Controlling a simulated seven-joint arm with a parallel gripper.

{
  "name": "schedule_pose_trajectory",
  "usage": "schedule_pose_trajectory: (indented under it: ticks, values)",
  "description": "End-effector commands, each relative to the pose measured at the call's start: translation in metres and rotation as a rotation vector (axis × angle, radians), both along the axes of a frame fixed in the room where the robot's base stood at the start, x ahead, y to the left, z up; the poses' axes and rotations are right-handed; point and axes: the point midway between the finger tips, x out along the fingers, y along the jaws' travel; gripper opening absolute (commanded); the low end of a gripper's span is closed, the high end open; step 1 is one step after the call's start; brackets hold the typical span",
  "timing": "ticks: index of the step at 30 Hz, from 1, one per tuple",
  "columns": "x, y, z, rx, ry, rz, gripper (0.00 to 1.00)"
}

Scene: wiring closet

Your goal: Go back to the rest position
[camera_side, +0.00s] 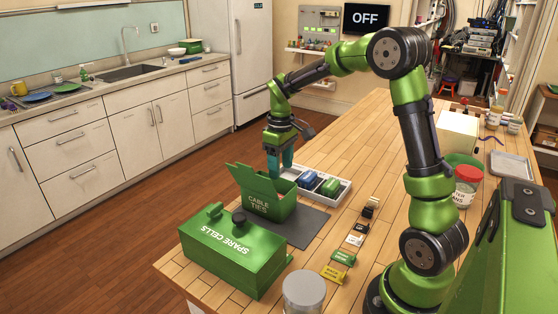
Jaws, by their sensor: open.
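My gripper (281,162) points down above the back of the open green box labelled CABLE TIES (268,199). Its fingertips are partly behind the box's raised lid and wall, so I cannot tell whether they are inside the box or behind it. The gripper is open, and I see nothing held in it. My arm is bent and reaches left from its base at the right of the wooden table (376,140).
A closed green SPARE CELLS box (235,250) stands in front. A white tray (343,195) with blue and green items lies right of the gripper. Small labelled blocks, a lidded jar (467,185) and a pale box (458,131) stand near my arm. The table's back middle is clear.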

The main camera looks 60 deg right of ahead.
Motion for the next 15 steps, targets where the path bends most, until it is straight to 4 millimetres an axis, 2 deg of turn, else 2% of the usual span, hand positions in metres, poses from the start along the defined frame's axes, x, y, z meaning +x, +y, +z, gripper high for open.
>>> schedule_pose_trajectory:
  ticks: [9,11,15]
  values:
    - [-0.003,0.004,0.004,-0.007,-0.002,0.008,0.57]
    - [-0.01,0.011,0.011,-0.019,-0.006,0.022,0.57]
    - [-0.042,0.037,0.035,-0.063,-0.025,0.069,0.57]
